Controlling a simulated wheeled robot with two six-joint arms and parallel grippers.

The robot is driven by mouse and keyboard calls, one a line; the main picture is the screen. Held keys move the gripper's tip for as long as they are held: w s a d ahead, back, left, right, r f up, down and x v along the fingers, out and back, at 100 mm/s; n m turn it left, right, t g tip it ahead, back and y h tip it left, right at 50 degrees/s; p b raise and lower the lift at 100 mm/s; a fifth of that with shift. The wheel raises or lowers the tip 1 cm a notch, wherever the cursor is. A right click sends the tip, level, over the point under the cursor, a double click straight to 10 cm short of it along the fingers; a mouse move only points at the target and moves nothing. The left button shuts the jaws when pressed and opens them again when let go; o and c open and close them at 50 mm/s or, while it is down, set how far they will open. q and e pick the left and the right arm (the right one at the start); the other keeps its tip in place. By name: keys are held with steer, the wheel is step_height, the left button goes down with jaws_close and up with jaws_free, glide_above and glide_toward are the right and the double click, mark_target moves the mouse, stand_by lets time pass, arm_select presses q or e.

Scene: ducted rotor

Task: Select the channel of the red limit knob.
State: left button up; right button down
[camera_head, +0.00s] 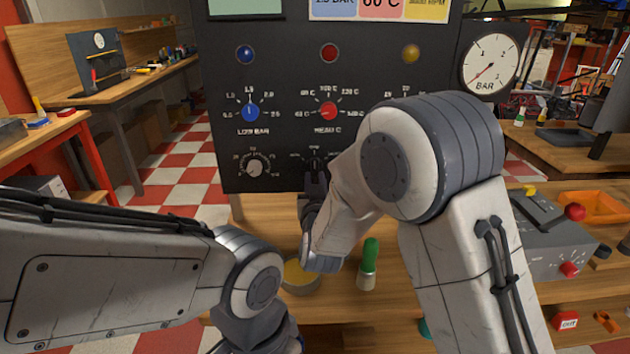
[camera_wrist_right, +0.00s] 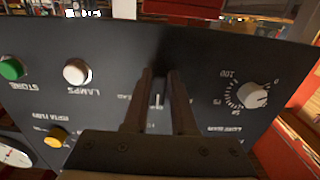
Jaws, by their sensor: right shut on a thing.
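The red limit knob (camera_head: 328,111) sits on the dark panel, with a temperature scale around it and a red lamp (camera_head: 329,52) above. Below it is a small dark selector knob (camera_head: 316,162), largely covered by my right gripper (camera_head: 315,183). In the right wrist view the gripper's fingers (camera_wrist_right: 160,78) are shut on this selector knob, whose pale pointer mark (camera_wrist_right: 157,100) shows between them. The selector's labels are too small or hidden to read. My left arm crosses the lower left, with its gripper out of view.
A blue knob (camera_head: 250,112) and a white-centred dial knob (camera_head: 255,168) are left of the selector. A pressure gauge (camera_head: 489,64) is at the panel's right. A green-handled tool (camera_head: 369,262) stands on the wooden bench before the panel, close to my right arm.

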steer(key=shift+a+f+m+b, duration=0.15)
steer(key=shift+a+m+b, duration=0.1)
steer(key=shift+m+b, duration=0.9)
steer(key=m+b, duration=0.3)
steer(key=a+m+b, duration=0.1)
steer(key=m+b, duration=0.1)
steer(key=b, duration=0.1)
steer(key=r+m+b, duration=0.1)
steer(key=m+b, duration=0.2)
steer(key=shift+a+m, duration=0.15)
steer(key=shift+m, duration=0.2)
steer(key=shift+r+m+b, duration=0.15)
steer(key=shift+m+b, duration=0.35)
steer(key=shift+b, duration=0.05)
steer(key=c, duration=0.7)
jaws_free()
steer(key=shift+s, duration=0.15)
